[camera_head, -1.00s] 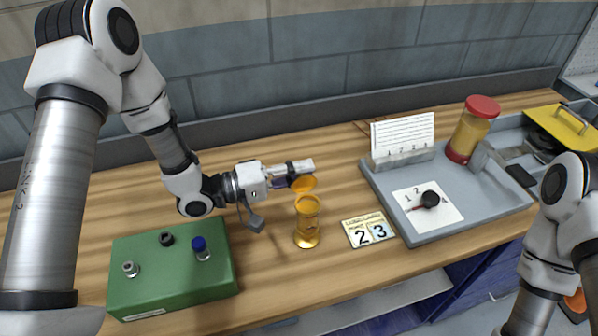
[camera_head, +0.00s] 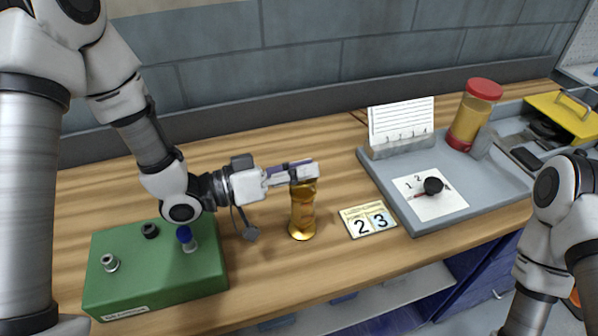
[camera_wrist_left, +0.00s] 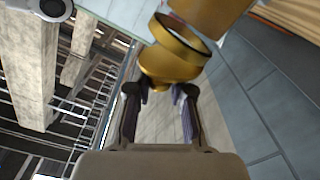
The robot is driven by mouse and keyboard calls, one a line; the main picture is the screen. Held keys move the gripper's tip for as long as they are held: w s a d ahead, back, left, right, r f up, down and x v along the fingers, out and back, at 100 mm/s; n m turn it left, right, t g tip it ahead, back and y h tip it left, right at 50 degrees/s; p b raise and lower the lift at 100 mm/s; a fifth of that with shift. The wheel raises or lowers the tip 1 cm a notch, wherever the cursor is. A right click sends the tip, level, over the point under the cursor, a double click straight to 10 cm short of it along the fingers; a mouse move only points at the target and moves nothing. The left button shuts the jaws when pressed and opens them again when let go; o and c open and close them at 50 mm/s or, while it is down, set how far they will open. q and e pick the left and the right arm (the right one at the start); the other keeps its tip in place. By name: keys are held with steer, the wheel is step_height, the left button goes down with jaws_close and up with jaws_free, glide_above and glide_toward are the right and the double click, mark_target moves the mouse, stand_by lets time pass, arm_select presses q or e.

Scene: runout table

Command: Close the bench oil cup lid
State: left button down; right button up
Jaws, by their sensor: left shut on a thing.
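The amber and gold bench oil cup (camera_head: 302,217) stands upright on the wooden bench, in front of the gripper. My left gripper (camera_head: 308,172) reaches in from the left at the top of the cup, and its fingers cover most of the lid in the head view. In the left wrist view the gold lid (camera_wrist_left: 168,68) is at the fingertips (camera_wrist_left: 160,92), which are shut on it. My right gripper is out of view.
A green block (camera_head: 155,275) with several knobs sits left of the cup. A tile card (camera_head: 367,221) lies close on its right. A grey tray (camera_head: 450,225) holds a card stand and a red-lidded jar (camera_head: 474,115). Bare bench lies behind the cup.

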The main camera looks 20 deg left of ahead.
arm_select(q)
steer(key=shift+s+d+f+m+b, duration=0.1)
steer(key=shift+s+f+m+b, duration=0.1)
steer(key=shift+m+b, duration=0.45)
steer(key=shift+s+d+f+m+b, duration=0.15)
steer(key=shift+m+b, duration=0.35)
steer(key=shift+m, duration=0.3)
steer(key=shift+s+d+f+m+b, duration=0.1)
steer(key=shift+s+f+m+b, duration=0.1)
steer(key=shift+m+b, duration=0.45)
steer(key=c, duration=1)
jaws_free()
steer(key=shift+c, duration=0.2)
steer(key=shift+r, duration=0.1)
step_height(320, 180, up, 10)
steer(key=shift+w, duration=0.1)
